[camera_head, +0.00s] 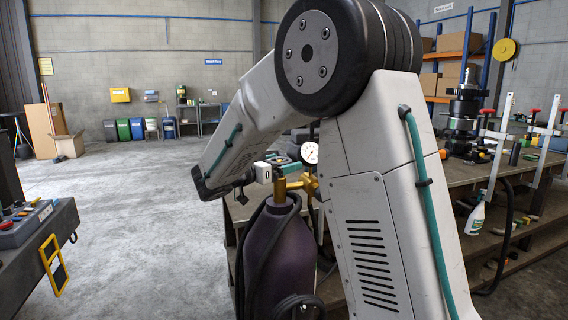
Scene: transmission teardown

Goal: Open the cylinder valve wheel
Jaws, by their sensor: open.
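The dark purple gas cylinder (275,250) stands upright in front of the workbench, with black hoses draped over it. Its brass valve (280,192) is on top, and a round white-faced gauge (310,152) sits to the right. My forearm reaches down from the upper right to the left of the valve. My gripper (284,166) points right at the top of the valve and is open. It is small and partly blends with the green parts there. I cannot make out the valve wheel clearly, or whether my gripper touches it.
The workbench (470,178) on the right holds a dark machine part (463,120) and clamps. A control console (35,225) is at the left. The concrete floor (140,220) between is free.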

